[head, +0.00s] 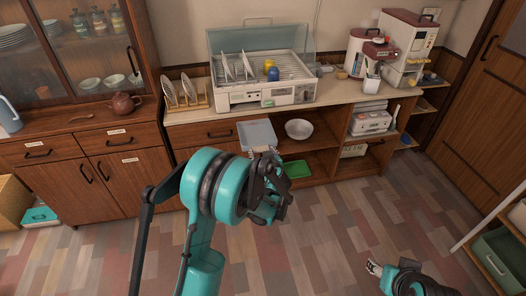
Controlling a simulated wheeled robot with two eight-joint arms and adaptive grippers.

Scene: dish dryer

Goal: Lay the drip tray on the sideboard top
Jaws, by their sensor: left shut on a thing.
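My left gripper (265,155) is shut on the near edge of a flat, pale grey tray (257,134), which looks like the drip tray. It holds the tray in front of the low wooden unit, appearing below its top edge in the head view. The pale sideboard top (335,93) carries a white dish dryer (262,96) with a raised clear lid, plates and a yellow and a blue cup. My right gripper (374,268) is at the bottom right, low over the floor and far from the tray. Its jaw opening is too small to make out.
A plate rack (184,103) stands left of the dryer; a coffee machine (408,45) and a red-white appliance (366,53) stand right. The shelf below holds a white bowl (299,129) and green tray (297,169). The left cabinet top bears a teapot (125,104). The front floor is clear.

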